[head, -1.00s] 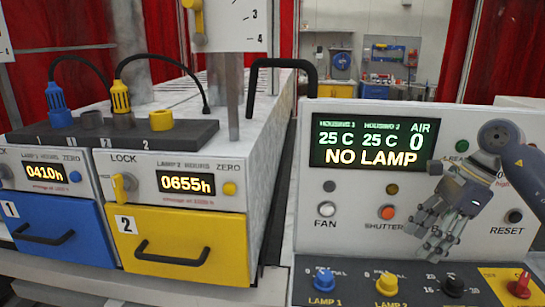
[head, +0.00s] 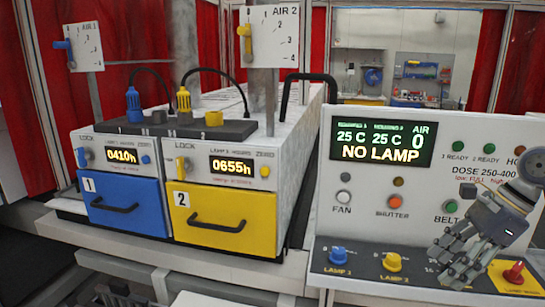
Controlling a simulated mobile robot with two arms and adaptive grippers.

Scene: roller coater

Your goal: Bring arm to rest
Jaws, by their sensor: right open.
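My right arm comes in from the right edge in the head view. Its grey gripper (head: 461,268) is open and empty, with the fingers pointing down and left. It appears in front of the lower right of the white control panel (head: 325,180), covering part of the dark knob strip. I cannot tell whether it touches the panel. The panel's display (head: 382,137) reads 25 C, 25 C, AIR 0 and NO LAMP. My left gripper is not in view.
Blue drawer 1 (head: 117,190) and yellow drawer 2 (head: 211,237) are shut, below displays reading 0410h and 0655h. Blue (head: 338,254), yellow (head: 392,262) and red (head: 514,272) knobs sit near my right gripper. A black handle (head: 308,78) stands behind the panel.

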